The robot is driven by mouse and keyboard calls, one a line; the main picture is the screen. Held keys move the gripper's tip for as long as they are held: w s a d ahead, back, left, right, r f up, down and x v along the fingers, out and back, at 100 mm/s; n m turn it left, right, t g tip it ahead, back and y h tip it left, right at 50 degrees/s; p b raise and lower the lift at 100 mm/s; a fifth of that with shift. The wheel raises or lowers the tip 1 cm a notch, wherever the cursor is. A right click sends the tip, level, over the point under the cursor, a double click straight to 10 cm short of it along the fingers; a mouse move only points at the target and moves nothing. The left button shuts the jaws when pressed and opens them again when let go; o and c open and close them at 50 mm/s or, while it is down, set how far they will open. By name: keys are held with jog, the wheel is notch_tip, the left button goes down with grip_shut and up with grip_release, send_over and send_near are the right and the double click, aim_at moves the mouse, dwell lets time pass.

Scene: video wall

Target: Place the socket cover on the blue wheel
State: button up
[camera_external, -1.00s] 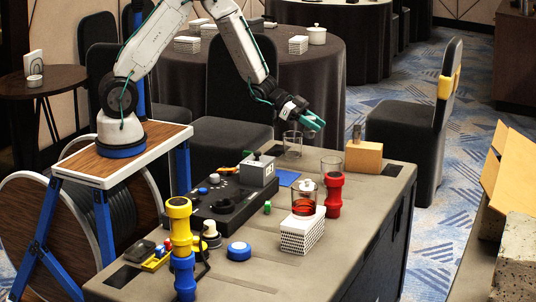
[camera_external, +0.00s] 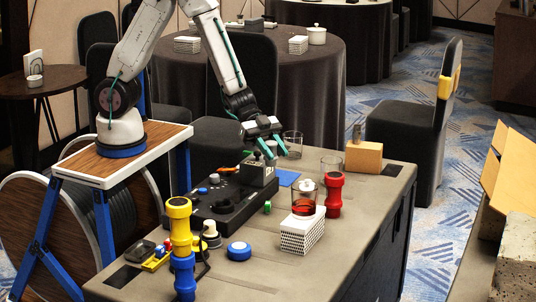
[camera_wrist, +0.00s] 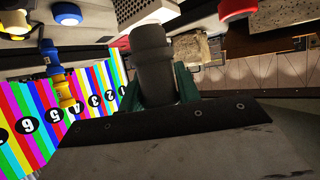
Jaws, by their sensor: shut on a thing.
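My gripper (camera_external: 273,147) has teal fingers and hangs above the far side of the worktable, by a grey box. In the wrist view a dark grey stepped cylinder (camera_wrist: 154,62) sits between the fingers, and they are shut on it. It may be the socket cover, but I cannot tell for sure. A round blue piece (camera_external: 239,251) lies on the near part of the table, well away from my gripper. I cannot tell which of these is the blue wheel.
The black panel (camera_external: 225,212) and grey box (camera_external: 259,171) stand below my gripper. A clear glass (camera_external: 292,144) is close to the right. A red dumbbell-like piece (camera_external: 334,195), a white perforated block (camera_external: 302,235) and a yellow-blue column (camera_external: 181,245) stand around. The table's front right is clear.

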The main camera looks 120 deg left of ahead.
jog(key=s+d+m+g+h, duration=0.25)
jog(key=s+d, duration=0.35)
jog(key=d, duration=0.5)
jog(key=s+d+m+g+h, duration=0.25)
jog(key=s+d, duration=0.35)
jog(key=d, duration=0.4)
send_over(239, 248)
jog(key=shift+t+y, duration=0.4)
notch_tip(239, 248, down, 8)
jog(key=shift+w+f, duration=0.15)
jog(key=shift+f, duration=1.6)
jog(key=shift+f, duration=0.1)
jog(key=o, duration=0.9)
jog(key=shift+o, duration=0.2)
